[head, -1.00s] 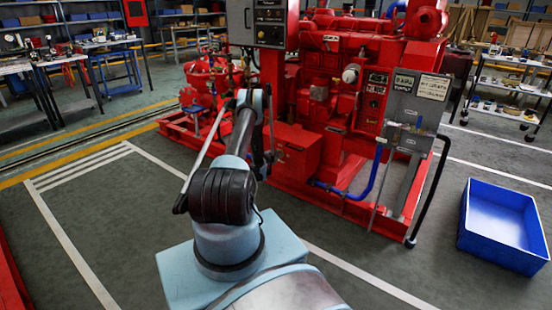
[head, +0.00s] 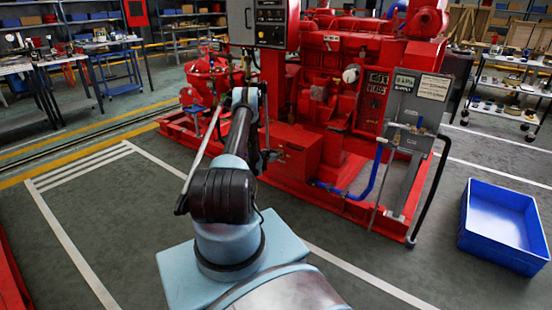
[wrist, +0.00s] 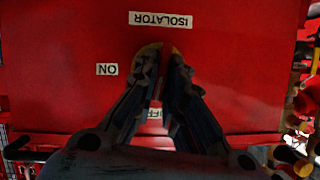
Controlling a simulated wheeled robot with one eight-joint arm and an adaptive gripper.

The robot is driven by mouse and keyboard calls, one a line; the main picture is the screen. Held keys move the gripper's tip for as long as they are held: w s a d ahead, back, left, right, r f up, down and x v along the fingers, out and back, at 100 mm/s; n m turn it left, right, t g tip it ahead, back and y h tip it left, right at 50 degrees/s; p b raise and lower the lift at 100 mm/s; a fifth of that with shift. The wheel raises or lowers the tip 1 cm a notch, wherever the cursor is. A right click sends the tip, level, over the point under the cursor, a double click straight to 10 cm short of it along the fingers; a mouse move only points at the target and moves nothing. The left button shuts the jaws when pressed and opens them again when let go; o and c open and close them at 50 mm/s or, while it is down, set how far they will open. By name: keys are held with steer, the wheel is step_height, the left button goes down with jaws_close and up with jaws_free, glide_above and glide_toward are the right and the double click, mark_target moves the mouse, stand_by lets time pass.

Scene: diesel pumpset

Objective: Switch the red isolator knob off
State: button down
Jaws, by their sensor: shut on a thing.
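In the wrist view my gripper (wrist: 163,62) reaches up to a red panel (wrist: 225,75), its two dark fingers closed on the red isolator knob (wrist: 165,70). Most of the knob is hidden between the fingers. A yellow plate (wrist: 150,49) shows around the fingertips. The labels appear upside down: "ISOLATOR" (wrist: 161,19) beyond the fingertips, "ON" (wrist: 107,69) to the left, and a partly hidden "OFF" label (wrist: 155,113) between the fingers. The knob's exact angle is hard to tell. In the head view the fingers and knob cannot be made out behind my arm.
The red engine pumpset (head: 345,100) stands ahead of my arm, with a grey control box (head: 262,22) above. A grey panel (head: 412,110) on a stand is to its right. A blue bin (head: 500,226) sits on the floor at right. Floor at left is clear.

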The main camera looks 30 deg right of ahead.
steer(key=shift+s+d+n+g, duration=0.15)
steer(key=shift+d+n+g, duration=0.05)
steer(key=shift+n+g, duration=0.2)
steer(key=shift+s, duration=0.1)
steer(key=c, duration=1.7)
jaws_free()
steer(key=shift+a, duration=0.1)
steer(key=v, duration=0.7)
steer(key=shift+a, duration=0.25)
